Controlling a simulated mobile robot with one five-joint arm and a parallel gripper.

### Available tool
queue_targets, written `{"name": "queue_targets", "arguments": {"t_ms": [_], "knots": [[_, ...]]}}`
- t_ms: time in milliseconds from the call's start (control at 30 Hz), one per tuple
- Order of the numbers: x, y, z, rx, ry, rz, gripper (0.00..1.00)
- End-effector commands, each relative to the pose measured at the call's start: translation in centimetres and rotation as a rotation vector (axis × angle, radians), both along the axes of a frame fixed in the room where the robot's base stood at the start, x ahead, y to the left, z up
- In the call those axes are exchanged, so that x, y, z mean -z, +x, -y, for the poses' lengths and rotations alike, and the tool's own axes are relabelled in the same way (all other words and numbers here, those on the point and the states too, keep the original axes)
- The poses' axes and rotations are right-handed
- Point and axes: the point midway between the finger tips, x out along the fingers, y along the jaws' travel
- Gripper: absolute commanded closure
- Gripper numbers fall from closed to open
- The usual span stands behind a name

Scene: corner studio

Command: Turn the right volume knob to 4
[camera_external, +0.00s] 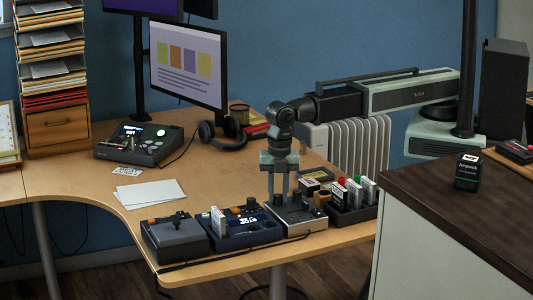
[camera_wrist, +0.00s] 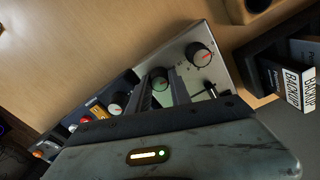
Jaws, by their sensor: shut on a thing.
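The silver panel (camera_external: 301,224) is the third device along the table's front edge. My gripper (camera_external: 278,198) reaches straight down over the panel. In the wrist view its fingers (camera_wrist: 162,88) are shut on the nearer-left knob (camera_wrist: 159,79). The other knob (camera_wrist: 199,54) is free, to the right. The held knob is partly hidden by the fingers, and no scale numbers can be read.
A blue device (camera_external: 240,235) and a grey joystick box (camera_external: 175,240) stand left of the panel. A dark rack (camera_external: 355,216) with several upright cartridges stands close on its right. A small black slider or lever (camera_wrist: 208,90) is near the fingers. Papers (camera_external: 150,193) lie on open tabletop.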

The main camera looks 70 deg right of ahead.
Motion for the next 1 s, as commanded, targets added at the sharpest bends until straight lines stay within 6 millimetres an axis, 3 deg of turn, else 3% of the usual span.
{"name": "queue_targets", "arguments": {"t_ms": [1000], "knots": [[0.00,0.11,-0.08,0.900,0.001,0.001,1.00]]}}
